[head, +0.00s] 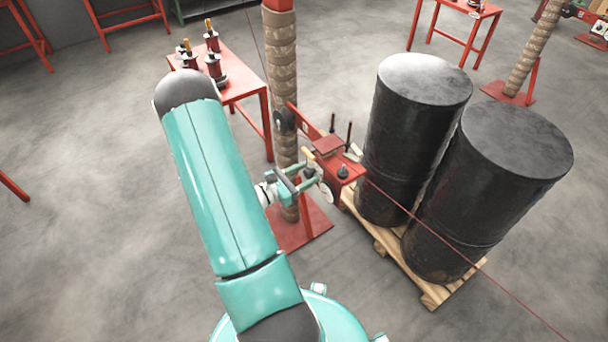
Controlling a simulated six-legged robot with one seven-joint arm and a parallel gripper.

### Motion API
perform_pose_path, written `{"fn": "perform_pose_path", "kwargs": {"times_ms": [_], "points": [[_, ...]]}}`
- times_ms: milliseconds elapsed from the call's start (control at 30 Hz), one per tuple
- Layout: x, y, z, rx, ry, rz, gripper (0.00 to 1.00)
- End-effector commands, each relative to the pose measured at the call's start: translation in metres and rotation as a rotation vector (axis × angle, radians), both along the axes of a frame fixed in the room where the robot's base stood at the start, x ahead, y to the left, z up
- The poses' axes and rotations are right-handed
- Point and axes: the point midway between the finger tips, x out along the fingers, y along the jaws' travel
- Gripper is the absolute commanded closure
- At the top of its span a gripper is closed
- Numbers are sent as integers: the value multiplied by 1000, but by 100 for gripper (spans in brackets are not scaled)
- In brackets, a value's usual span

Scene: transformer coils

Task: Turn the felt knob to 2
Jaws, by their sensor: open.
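A small black knob (343,172) sits on the red tensioning bracket (352,160) fixed to the wrapped column, and may be the felt knob. Its markings and setting are too small to read. My gripper (312,180) is just left of this bracket, close to the knob and pointing right towards it. The jaws are open, with nothing clearly held between them. Whether a finger touches the bracket cannot be told from this view.
The wrapped column (283,85) rises from a red base plate (300,230). Two black drums (412,130) (490,190) stand on a wooden pallet (383,236) at right. A thin red wire (440,236) runs across them. A red table (240,75) with coil parts is behind.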

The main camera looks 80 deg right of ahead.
Motion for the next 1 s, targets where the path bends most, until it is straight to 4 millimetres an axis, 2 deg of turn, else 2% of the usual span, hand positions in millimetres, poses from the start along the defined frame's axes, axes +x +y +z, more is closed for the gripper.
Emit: {"fn": "perform_pose_path", "kwargs": {"times_ms": [200,267,433,767,1000], "points": [[0,0,0,0,0,0,49],[0,0,0,0,0,0,59],[0,0,0,0,0,0,92],[0,0,0,-21,-23,1,92],[1,0,0,-97,-108,4,92]]}}
